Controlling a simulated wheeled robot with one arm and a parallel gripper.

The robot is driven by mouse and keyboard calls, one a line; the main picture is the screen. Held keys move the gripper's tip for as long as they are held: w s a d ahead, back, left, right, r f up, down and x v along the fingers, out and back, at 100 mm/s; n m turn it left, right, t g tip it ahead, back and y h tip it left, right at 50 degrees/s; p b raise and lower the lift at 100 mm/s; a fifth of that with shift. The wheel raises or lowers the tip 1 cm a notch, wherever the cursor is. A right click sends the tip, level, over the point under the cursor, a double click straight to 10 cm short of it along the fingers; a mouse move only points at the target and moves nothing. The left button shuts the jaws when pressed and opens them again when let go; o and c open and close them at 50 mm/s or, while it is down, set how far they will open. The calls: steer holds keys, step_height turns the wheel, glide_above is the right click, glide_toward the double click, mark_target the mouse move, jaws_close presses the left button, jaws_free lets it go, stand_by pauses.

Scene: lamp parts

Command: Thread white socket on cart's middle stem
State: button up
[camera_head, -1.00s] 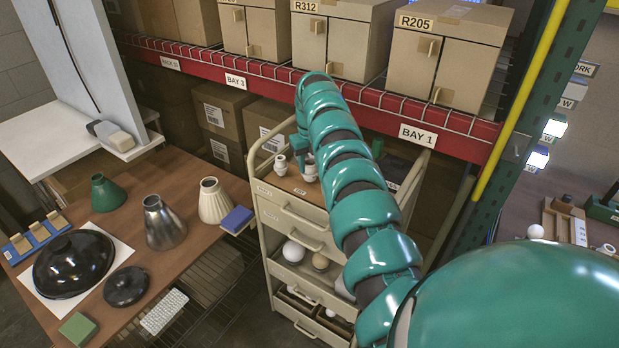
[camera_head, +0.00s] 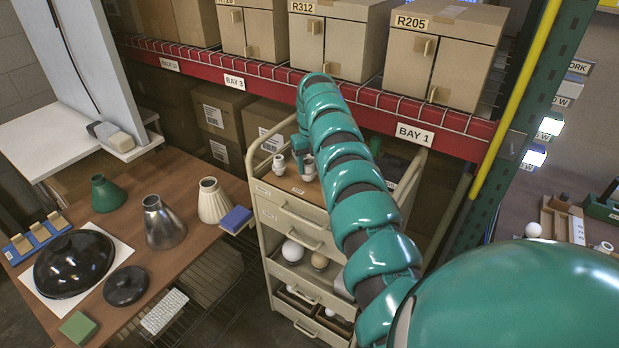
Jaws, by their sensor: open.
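The cart (camera_head: 284,212) is a beige drawer unit standing between the wooden table and the shelf rack. On its brown top are two small white parts, one at the left (camera_head: 279,164) and one beside it (camera_head: 308,170). They look like sockets or fittings on stems, but they are too small to tell which. My gripper (camera_head: 301,157) is over the cart top at these parts, close to the right one. It is open. I cannot tell whether it touches the part. My teal arm hides the middle and right of the cart top, so other stems may be hidden.
The wooden table (camera_head: 180,262) at left holds lampshades, a black dome (camera_head: 72,262) and a blue block (camera_head: 236,219). The red rack beam (camera_head: 372,103) with boxes runs behind the cart. A green rack post (camera_head: 500,145) stands at right. The cart's lower drawers hold round bulbs (camera_head: 292,250).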

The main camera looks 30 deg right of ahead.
mark_target(313, 163)
steer(key=o, duration=0.4)
steer(key=shift+s+a+f, duration=0.1)
steer(key=shift+s+f, duration=0.15)
steer(key=shift+f, duration=0.25)
steer(key=shift+s+a+f, duration=0.1)
steer(key=shift+s+f, duration=0.1)
steer(key=shift+f, duration=0.3)
steer(key=shift+c, duration=0.2)
steer(key=shift+w+a+r, duration=0.1)
steer(key=shift+w+a, duration=0.1)
steer(key=shift+a, duration=0.1)
steer(key=shift+w+r+b, duration=0.3)
steer(key=shift+r+b, duration=0.2)
steer(key=shift+b, duration=0.05)
steer(key=r, duration=0.1)
steer(key=w+r, duration=0.1)
steer(key=r, duration=0.1)
steer(key=shift+r, duration=0.1)
step_height(313, 163, up, 15)
steer(key=s+d+p, duration=0.1)
steer(key=p, duration=0.7)
steer(key=shift+s+d, duration=0.2)
